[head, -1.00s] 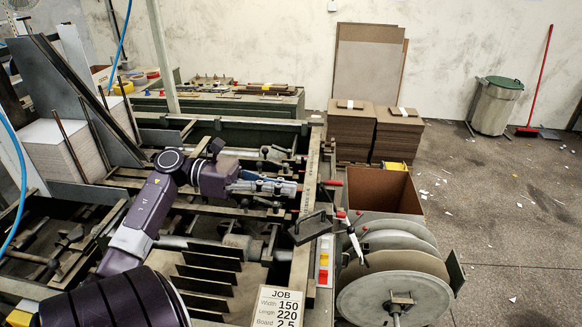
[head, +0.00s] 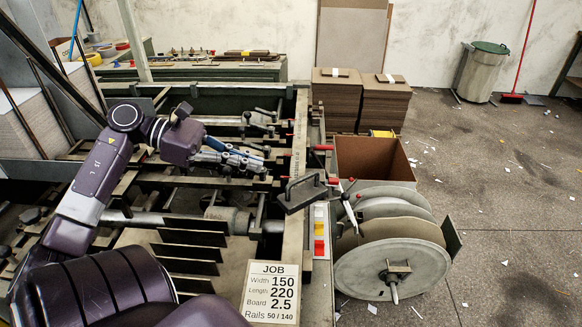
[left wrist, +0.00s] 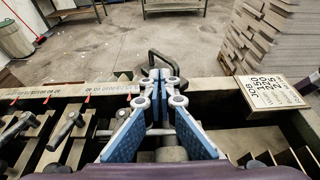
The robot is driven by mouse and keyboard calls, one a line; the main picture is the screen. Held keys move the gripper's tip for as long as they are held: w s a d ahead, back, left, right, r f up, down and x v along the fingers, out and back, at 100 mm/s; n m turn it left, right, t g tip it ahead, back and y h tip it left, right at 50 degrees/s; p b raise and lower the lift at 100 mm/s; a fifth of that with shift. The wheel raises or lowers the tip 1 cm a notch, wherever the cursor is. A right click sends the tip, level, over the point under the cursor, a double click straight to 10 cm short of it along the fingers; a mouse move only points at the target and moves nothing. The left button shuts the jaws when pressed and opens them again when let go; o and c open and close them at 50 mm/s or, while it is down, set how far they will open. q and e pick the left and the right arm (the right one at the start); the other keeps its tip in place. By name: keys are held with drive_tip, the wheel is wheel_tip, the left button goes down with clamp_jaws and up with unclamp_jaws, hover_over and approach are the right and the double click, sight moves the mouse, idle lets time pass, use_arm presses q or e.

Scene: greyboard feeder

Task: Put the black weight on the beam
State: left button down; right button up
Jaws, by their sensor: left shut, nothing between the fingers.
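The black weight (head: 303,192), a dark block with a loop handle, shows at the ruler-marked beam (head: 298,135) in the head view. It overlaps the beam and looks tilted; I cannot tell how it rests. My left gripper (head: 264,164) is shut and empty, left of the beam and apart from the weight. In the left wrist view, the blue-padded fingers (left wrist: 161,76) meet in front of the weight's dark handle (left wrist: 176,55) and hide part of it. The beam (left wrist: 95,98) runs across behind the fingers there. My right gripper is not in view.
A JOB sign (head: 270,292) stands at the near end of the beam. An open brown box (head: 375,160) and large grey reels (head: 390,268) stand right of the beam. Black-knobbed clamps and rails fill the machine bed left of it.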

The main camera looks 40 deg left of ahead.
use_arm(q)
hover_over(292, 191)
drive_tip(key=shift+p, duration=0.4)
drive_tip(key=shift+f+b, duration=0.35)
drive_tip(key=shift+f, duration=0.35)
drive_tip(key=shift+f+b, duration=0.15)
drive_tip(key=shift+b, duration=0.15)
